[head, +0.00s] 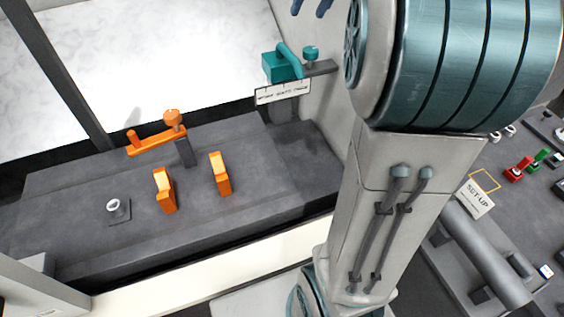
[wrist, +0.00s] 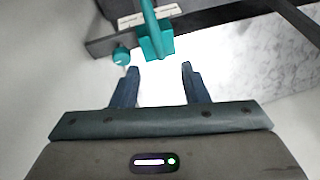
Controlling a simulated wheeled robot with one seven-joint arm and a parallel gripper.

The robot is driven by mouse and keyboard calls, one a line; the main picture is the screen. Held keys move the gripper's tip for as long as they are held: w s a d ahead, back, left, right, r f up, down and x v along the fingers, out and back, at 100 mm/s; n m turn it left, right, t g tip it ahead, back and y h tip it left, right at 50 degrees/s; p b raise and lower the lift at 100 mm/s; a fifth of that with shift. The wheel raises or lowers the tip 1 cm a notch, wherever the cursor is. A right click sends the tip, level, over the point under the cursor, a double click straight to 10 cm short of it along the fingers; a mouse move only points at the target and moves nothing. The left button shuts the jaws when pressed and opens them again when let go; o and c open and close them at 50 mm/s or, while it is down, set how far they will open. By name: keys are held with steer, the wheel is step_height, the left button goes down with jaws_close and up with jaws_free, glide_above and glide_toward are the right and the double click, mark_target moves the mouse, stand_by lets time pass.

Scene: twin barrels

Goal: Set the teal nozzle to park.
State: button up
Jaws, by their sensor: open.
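The teal nozzle (head: 283,66) is a block with a rounded lever arm on a dark bracket at the back wall. A teal round knob (head: 311,54) stands on the bracket to its right. A white label plate (head: 283,92) hangs below, its print too small to read. In the wrist view the teal nozzle (wrist: 155,38) lies ahead of the fingertips, roughly between them, and the teal knob (wrist: 121,56) is near the left fingertip. My gripper (wrist: 160,68) is open and empty, with no clear contact. In the head view only the fingers of my gripper (head: 310,6) show, at the top edge.
An orange lever with a knob (head: 173,119) and two orange upright tabs (head: 165,190) stand on the grey deck (head: 270,155). A small white-topped peg (head: 117,206) is at left. My arm covers the right middle. Red (head: 517,169) and green controls are at far right.

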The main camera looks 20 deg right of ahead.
steer(key=s+a+f+b, duration=0.3)
steer(key=s+a+f, duration=0.1)
steer(key=f, duration=0.5)
steer(key=s+a+f+g+b, duration=0.1)
steer(key=s+a+f+b, duration=0.3)
steer(key=f, duration=0.5)
steer(key=s+a+f+h+b, duration=0.1)
steer(key=s+a+f+b, duration=0.3)
steer(key=s+f, duration=0.4)
step_height(320, 180, down, 2)
steer(key=shift+a+f+n, duration=0.1)
steer(key=shift+a+n, duration=0.15)
steer(key=shift+n, duration=0.15)
